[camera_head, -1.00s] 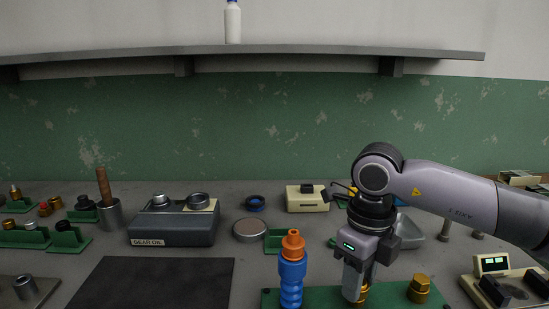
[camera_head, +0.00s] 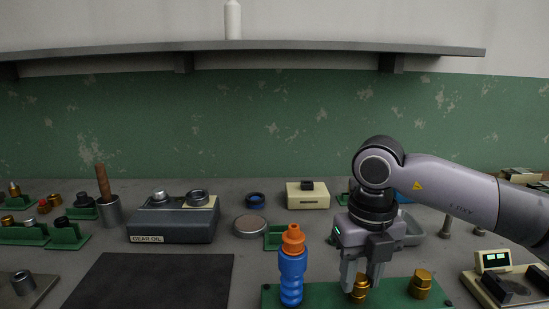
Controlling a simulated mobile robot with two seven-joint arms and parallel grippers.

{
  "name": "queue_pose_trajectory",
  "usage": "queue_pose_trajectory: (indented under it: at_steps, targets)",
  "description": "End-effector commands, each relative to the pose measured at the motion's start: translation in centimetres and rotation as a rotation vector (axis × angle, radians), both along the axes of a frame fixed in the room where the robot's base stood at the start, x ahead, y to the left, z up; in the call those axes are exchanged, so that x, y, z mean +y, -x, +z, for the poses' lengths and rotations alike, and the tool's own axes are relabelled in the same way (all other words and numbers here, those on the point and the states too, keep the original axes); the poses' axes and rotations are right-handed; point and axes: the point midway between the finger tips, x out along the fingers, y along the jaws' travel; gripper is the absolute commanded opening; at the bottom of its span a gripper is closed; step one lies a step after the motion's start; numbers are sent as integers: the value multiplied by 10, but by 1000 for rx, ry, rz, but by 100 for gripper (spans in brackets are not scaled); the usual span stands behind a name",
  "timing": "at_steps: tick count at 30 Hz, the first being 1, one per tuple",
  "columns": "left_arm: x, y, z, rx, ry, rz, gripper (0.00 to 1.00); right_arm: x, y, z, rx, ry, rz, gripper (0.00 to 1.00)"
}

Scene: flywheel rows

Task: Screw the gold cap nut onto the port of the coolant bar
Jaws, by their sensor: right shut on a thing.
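My right gripper (camera_head: 361,287) points down at the front right of the bench, its fingers closed around a gold cap nut (camera_head: 360,293). The nut is low, at the green plate (camera_head: 318,294); whether it sits on a port there is hidden by the fingers. A second gold hex piece (camera_head: 420,284) stands upright on the same plate to the right. The coolant bar's port cannot be made out apart from these pieces. My left gripper is not in view.
A blue bottle with an orange nozzle (camera_head: 291,268) stands close left of the gripper. A gear oil box (camera_head: 172,220) is farther left. A device with a lit display (camera_head: 494,262) stands at right. A dark mat (camera_head: 150,281) lies bare at front left.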

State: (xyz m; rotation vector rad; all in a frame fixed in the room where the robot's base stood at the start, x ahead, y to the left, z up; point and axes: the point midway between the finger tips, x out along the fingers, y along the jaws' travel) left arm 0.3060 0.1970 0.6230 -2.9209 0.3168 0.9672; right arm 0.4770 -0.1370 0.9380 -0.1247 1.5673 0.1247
Motion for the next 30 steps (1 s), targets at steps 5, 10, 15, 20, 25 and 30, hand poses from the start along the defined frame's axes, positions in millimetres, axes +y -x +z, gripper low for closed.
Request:
queue_pose_trajectory:
  at_steps: [5, 10, 15, 20, 25, 30]
  targets:
    - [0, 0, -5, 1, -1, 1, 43, 0, 0, -1, 0, 0, -197, 5]
    - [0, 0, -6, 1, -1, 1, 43, 0, 0, 0, 0, 0, -306, 5]
    - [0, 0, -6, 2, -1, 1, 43, 0, 0, 0, 0, 0, -317, 5]
    - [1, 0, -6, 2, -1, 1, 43, 0, 0, 0, 0, 0, -323, 5]
    - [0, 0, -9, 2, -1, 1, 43, 0, 0, -1, 0, -1, -460, 5]
    - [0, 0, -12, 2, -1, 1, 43, 0, 0, -1, 0, 0, -646, 5]
